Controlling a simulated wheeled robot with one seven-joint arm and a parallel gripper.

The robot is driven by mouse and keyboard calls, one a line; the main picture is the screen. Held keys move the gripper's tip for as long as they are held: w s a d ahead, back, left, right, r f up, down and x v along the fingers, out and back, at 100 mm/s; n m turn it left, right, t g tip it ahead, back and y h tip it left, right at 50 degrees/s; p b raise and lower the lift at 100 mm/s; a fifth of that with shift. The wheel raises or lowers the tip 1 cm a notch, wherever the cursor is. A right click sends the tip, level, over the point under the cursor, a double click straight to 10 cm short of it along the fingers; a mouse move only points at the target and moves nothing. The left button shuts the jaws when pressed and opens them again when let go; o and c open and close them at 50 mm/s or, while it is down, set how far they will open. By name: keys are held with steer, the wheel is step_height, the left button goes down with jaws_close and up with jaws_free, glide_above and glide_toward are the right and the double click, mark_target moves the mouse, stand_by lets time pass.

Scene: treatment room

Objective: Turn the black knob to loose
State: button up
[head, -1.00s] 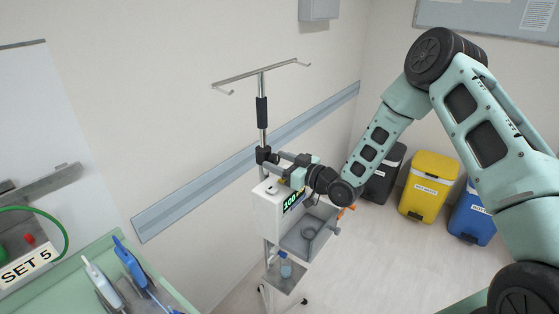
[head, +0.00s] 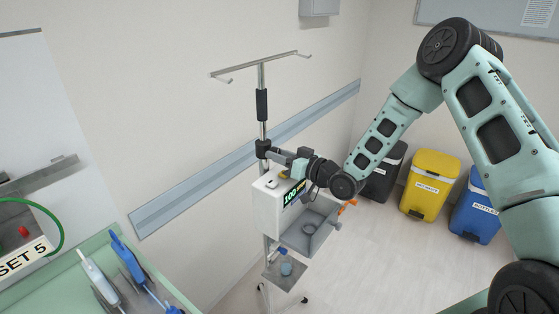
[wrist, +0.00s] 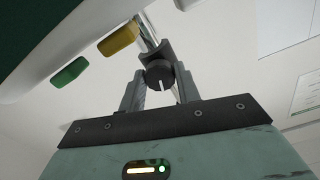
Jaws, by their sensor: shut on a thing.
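The black knob (wrist: 160,75) sits on the pole clamp and shows a white pointer line on its face, pointing toward the lower side of the wrist view. My gripper (wrist: 160,90) has one finger on each side of the knob and is shut on it. In the head view my gripper (head: 283,156) reaches in from the right to the clamp (head: 263,149) on the drip pole (head: 262,125). The knob itself is hidden there behind the fingers.
A white pump box (head: 268,209) with a lit green display stands just below my gripper, with a grey tray (head: 312,240) beside it. Yellow (wrist: 118,40) and green (wrist: 69,73) buttons are close in the wrist view. Bins (head: 430,185) stand at right.

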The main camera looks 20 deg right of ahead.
steer(key=m+b, duration=0.2)
steer(key=m, duration=0.2)
steer(key=shift+f+m, duration=0.1)
steer(key=shift+m, duration=0.3)
steer(key=m+b, duration=0.1)
steer(key=m, duration=0.9)
steer(key=shift+d+m+b, duration=0.1)
steer(key=shift+m+b, duration=0.25)
steer(key=shift+m, duration=0.05)
steer(key=m, duration=0.5)
steer(key=shift+b, duration=0.4)
steer(key=shift+m, duration=0.3)
steer(key=o, duration=1)
steer(key=shift+c, duration=0.2)
steer(key=b+v, duration=0.4)
steer(key=v, duration=1.3)
steer(key=shift+s+b, duration=0.15)
steer(key=shift+b, duration=0.2)
